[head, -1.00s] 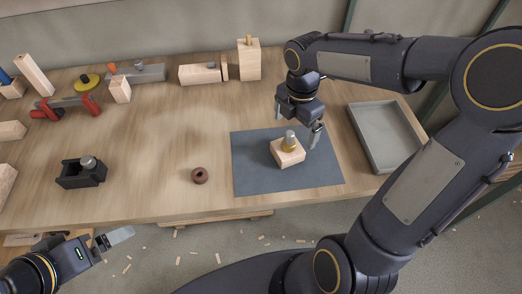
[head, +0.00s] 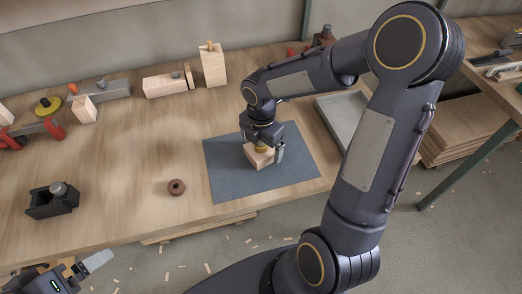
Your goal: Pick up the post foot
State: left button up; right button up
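A pale wooden block (head: 256,158) with a brass-coloured round piece (head: 261,149) on top sits on the blue-grey mat (head: 225,182). I cannot tell for certain which part is the post foot. My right gripper (head: 263,147) points down over the block. Its fingers stand apart on either side of the brass piece, and the gripper body hides the top of that piece. I see no clear contact. My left gripper (head: 85,267) is low at the bottom left, off the table's front edge, with a light grey flat part at its tip. Its opening is unclear.
A brown ring (head: 176,187) lies left of the mat. A black holder (head: 52,202) with a grey knob stands further left. A grey tray (head: 333,125) lies to the right, partly behind my arm. Wooden blocks (head: 213,65) and a clamp (head: 40,132) are at the back.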

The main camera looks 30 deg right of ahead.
jog(key=c, duration=1.1)
jog(key=shift+r, duration=0.15)
